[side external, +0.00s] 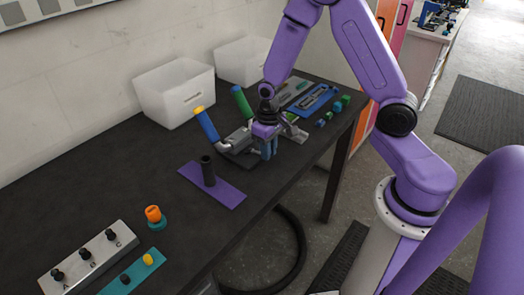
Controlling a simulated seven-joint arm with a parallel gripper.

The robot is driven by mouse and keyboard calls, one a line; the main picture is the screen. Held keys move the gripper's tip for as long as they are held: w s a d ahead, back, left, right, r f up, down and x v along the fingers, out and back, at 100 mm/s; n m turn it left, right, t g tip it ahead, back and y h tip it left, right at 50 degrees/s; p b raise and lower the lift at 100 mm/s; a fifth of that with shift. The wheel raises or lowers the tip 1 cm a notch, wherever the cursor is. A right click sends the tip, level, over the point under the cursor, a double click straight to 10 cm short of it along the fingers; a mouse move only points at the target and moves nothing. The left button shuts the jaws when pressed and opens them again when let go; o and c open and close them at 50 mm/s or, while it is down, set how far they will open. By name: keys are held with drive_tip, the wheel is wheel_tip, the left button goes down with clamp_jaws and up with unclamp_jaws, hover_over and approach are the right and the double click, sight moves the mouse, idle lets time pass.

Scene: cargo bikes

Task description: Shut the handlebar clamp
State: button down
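Two grip-like handles stand tilted up near the middle of the table: a blue handle (207,126) with an orange-yellow tip, and a green handle (241,102) behind it to the right. The blue handle joins grey metal clamp parts (236,140) on a dark plate. More grey metal (296,133) shows just right of my gripper. I cannot tell which of these is the handlebar clamp. My gripper (268,150) points down beside the metal parts, its blue-grey fingers low over the plate. Whether they touch anything or are apart is too small to tell.
A purple plate (228,193) with a dark upright post (208,171) lies in front. White bins (176,91) stand at the back. An orange knob (153,214) and a grey panel lettered A, B, C (88,262) are at front left. A blue tray (314,100) is behind.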

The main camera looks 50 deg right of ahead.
drive_tip(key=shift+a, duration=0.9)
